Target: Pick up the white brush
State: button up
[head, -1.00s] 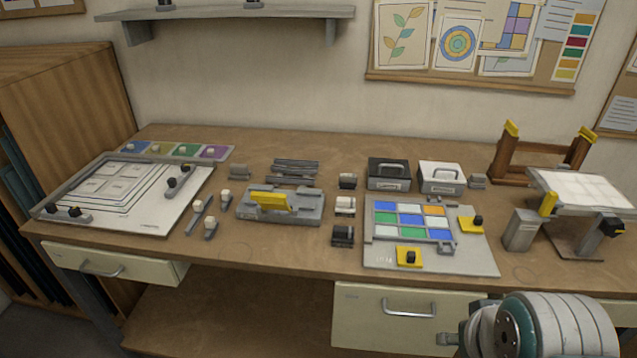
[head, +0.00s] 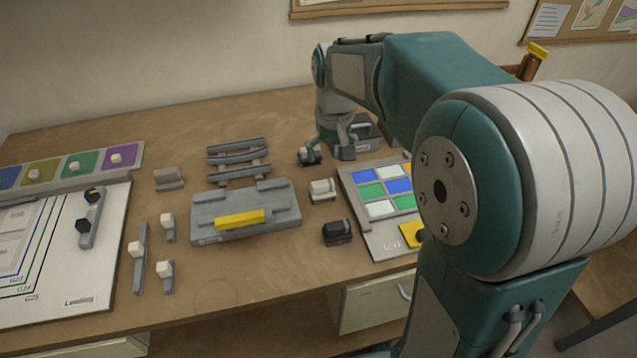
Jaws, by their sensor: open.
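A small white-topped block (head: 322,190), which looks like the white brush, sits on the table just right of the grey fixture with the yellow bar. My gripper (head: 328,154) is open and points down behind it, near the table's back. One finger is at a dark block (head: 310,157); whether it touches is unclear. The other finger is close to the dark handled box (head: 366,132), which is partly hidden by the gripper. The white brush is apart from the fingers, and nothing is seen held.
A black block (head: 338,232) sits in front of the white one. The grey fixture (head: 205,228) and slatted rack (head: 238,165) stand left. Bare table lies along the front.

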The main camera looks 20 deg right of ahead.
aim_at(323, 183)
jog(key=w+f, duration=0.2)
jog(key=shift+w+d+f+g, duration=0.1)
jog(key=shift+w+f+g, duration=0.15)
jog(key=shift+w+g, duration=0.1)
jog(key=shift+w+f, duration=0.25)
jog(key=shift+a+f, duration=0.25)
jog(key=shift+f, duration=0.05)
jog(key=f, duration=0.4)
jog(key=shift+a, duration=0.3)
jog(key=shift+d+f, duration=0.25)
jog(key=shift+f, duration=0.35)
jog(key=f, duration=0.5)
jog(key=shift+a, duration=0.3)
jog(key=shift+d, duration=0.15)
jog(key=c, duration=0.9)
